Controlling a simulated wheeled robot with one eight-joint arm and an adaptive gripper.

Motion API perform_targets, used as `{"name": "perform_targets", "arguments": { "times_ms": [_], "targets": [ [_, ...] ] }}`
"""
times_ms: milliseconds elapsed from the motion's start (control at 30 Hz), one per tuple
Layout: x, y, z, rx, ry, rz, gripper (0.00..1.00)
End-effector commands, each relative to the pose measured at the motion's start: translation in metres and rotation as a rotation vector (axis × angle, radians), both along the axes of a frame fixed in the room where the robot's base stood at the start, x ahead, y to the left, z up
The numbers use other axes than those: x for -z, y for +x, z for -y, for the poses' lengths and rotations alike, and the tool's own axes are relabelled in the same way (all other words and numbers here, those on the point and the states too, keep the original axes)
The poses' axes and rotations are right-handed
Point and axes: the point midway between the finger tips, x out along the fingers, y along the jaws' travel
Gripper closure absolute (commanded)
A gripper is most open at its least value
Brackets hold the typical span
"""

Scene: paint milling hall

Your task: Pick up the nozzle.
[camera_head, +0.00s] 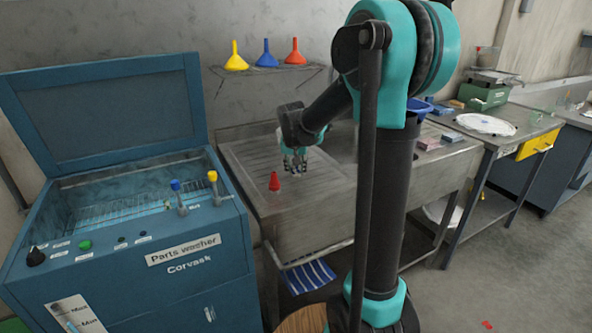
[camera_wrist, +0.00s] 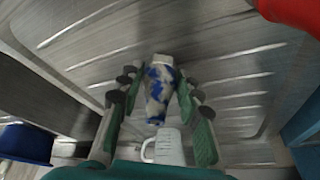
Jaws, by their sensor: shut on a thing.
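My gripper (camera_head: 295,160) is low over the ribbed metal drainboard in the head view. In the wrist view my gripper (camera_wrist: 153,95) has its two fingers on either side of the nozzle (camera_wrist: 160,88), a white piece smeared with blue, and is shut on it. The nozzle's pale end points away from my palm. In the head view it is too small to make out clearly under the fingers. I cannot tell whether it touches the drainboard.
A red cone-shaped thing (camera_head: 274,181) stands on the drainboard (camera_head: 245,160) left of my gripper. A white measuring jug (camera_wrist: 168,147) shows close below the nozzle in the wrist view. The blue parts washer (camera_head: 130,240) stands at left, lid open. Funnels (camera_head: 265,53) sit on a wall shelf.

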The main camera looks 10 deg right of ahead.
Motion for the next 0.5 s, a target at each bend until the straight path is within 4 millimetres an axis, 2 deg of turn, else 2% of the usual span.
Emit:
{"name": "perform_targets", "arguments": {
  "times_ms": [267,367,500],
  "targets": [
    [-0.014,0.000,0.000,0.000,0.000,0.000,0.94],
    [-0.029,0.000,0.000,0.000,0.000,0.000,0.94],
    [-0.063,-0.001,0.000,0.000,0.000,0.000,0.94]
  ]
}}
